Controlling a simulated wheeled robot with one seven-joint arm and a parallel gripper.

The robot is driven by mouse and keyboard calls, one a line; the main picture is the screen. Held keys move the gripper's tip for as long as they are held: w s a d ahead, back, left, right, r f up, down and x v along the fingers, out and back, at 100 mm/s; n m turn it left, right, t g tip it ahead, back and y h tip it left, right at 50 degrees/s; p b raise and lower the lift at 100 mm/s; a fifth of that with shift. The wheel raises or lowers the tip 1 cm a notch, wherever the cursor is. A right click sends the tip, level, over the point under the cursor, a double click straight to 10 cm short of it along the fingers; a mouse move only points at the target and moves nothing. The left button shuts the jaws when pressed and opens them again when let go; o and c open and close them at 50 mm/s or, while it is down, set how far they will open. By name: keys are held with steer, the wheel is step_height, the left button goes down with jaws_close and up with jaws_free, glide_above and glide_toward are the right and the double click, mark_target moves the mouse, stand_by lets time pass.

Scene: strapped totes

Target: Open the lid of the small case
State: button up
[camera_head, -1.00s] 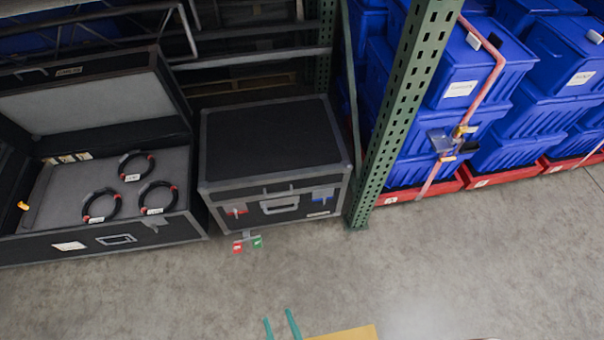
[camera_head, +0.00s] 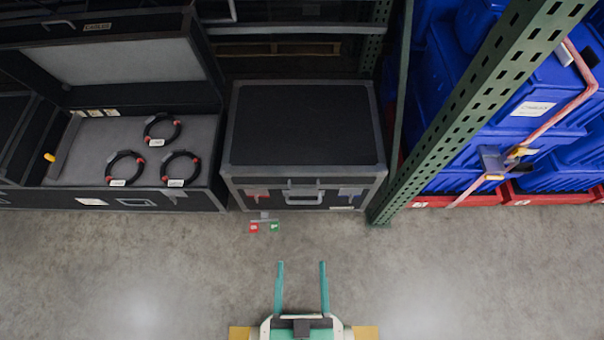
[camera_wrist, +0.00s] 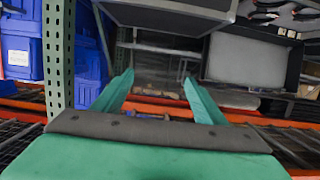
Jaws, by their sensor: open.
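The small case (camera_head: 306,125) is a black box with grey metal edges, its lid shut, on the floor at the middle of the head view. The fingers also show in the wrist view (camera_wrist: 160,90).
A large open case (camera_head: 150,198) with several black cable coils stands directly left. A green perforated rack post (camera_head: 470,110) rises close on the right. Blue totes (camera_head: 545,180) on red bases, with a pink strap, stand beyond it.

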steer(key=shift+s, duration=0.5)
